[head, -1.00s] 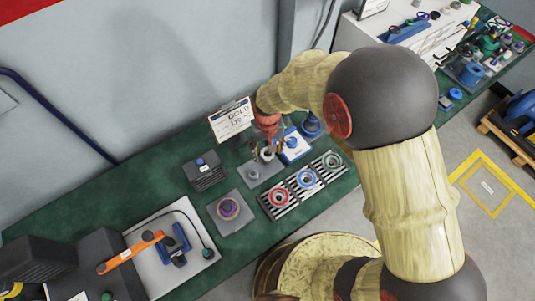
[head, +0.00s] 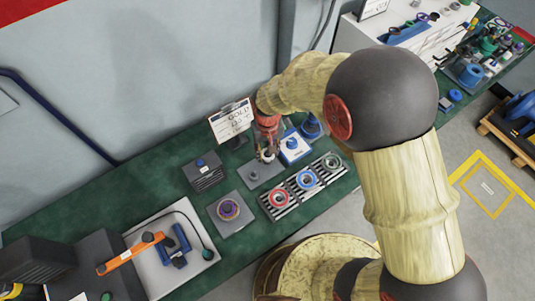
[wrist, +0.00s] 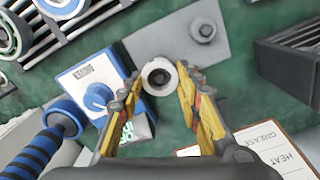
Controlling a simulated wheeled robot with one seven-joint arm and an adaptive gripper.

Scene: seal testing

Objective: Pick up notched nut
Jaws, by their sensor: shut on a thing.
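The notched nut (wrist: 159,76) is a pale grey ring with a dark bore, seen from above in the wrist view. My gripper (wrist: 160,73) has its yellow-sided fingers on either side of the nut, closed on it. In the head view my gripper (head: 267,153) is over the green bench, and a small pale part of the nut (head: 268,158) shows at its tips. Whether the nut touches the bench cannot be told. The notches are too small to make out.
A grey plate with a small post (wrist: 203,28) lies close by the nut. A white-and-blue box (wrist: 92,88) stands to the left in the wrist view. A striped rack with several rings (head: 305,185), a dark box (head: 204,171) and a sign card (head: 231,121) are near.

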